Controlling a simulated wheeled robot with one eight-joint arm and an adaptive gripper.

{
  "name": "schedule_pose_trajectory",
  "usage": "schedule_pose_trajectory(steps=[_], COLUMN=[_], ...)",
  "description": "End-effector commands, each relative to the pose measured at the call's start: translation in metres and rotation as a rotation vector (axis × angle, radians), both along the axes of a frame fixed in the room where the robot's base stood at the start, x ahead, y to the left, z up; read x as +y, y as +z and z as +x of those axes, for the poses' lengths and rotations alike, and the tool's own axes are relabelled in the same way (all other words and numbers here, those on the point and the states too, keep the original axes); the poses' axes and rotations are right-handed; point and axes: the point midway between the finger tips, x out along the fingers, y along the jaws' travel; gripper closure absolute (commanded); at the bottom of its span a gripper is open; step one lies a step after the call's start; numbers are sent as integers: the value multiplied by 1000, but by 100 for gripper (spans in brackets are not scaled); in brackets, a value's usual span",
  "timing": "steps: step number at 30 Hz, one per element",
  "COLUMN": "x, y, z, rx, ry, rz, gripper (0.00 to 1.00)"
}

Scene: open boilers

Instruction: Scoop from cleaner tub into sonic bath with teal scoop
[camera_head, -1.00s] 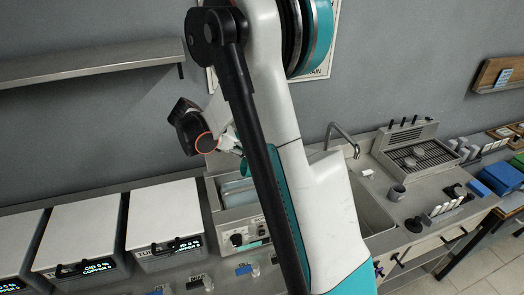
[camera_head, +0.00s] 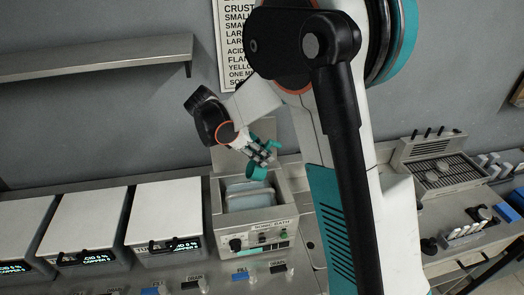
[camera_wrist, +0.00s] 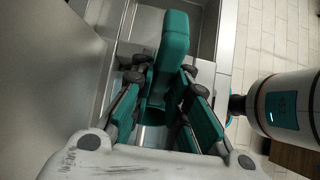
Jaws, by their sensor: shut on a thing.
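The teal scoop (camera_head: 257,172) is in my gripper (camera_head: 262,153), above the back part of the sonic bath. The wrist view shows its thick teal handle (camera_wrist: 173,45) between the fingers of my gripper (camera_wrist: 162,76). The scoop's contents cannot be seen. I cannot make out a cleaner tub in either view.
Several white-lidded boilers (camera_head: 160,212) stand left of the bath. A shelf (camera_head: 95,65) is on the wall above.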

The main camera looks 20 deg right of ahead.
Motion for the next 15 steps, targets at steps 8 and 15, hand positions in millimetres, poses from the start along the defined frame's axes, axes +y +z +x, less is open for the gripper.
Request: schedule_pose_trajectory(steps=[8, 15], x=[-18, -34], y=[12, 17], z=[-4, -7], rx=[-46, -94], ry=[-6, -9], rz=[215, 444], gripper=[100, 100])
